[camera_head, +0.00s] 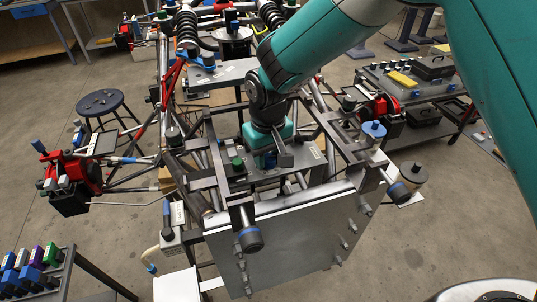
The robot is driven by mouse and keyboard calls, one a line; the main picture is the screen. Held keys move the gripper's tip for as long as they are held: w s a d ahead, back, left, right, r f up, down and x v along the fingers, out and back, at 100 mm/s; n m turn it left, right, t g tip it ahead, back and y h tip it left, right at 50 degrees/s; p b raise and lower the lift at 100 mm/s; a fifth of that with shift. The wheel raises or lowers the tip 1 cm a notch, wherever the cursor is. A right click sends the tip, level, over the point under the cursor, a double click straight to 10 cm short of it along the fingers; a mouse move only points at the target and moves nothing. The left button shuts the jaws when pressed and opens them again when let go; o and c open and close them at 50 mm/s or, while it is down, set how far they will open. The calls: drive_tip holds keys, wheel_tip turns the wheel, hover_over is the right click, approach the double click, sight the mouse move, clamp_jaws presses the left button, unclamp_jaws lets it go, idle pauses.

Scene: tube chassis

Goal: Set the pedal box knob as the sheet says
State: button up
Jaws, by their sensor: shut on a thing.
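My gripper (268,158) points down into the front of the tube chassis, over the grey pedal box (292,182). It is shut on what appears to be the pedal box knob, but the fingertips and knob are mostly hidden under the wrist, so the knob's setting cannot be read. A green-topped knob or cap (238,165) stands just left of my gripper. I cannot pick out the sheet with certainty; a small pale label (318,150) lies right of my gripper, its writing too small to read.
Dark chassis tubes surround my gripper closely. A blue-topped canister (372,132) is at right. A stool (103,103) and a tool cart (40,272) stand left.

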sight(268, 157)
drive_tip(key=shift+r, duration=0.1)
drive_tip(key=o, duration=0.9)
wheel_tip(268, 157, up, 17)
drive_tip(key=b, duration=0.2)
drive_tip(key=shift+r+b, duration=0.15)
drive_tip(key=shift+b, duration=0.15)
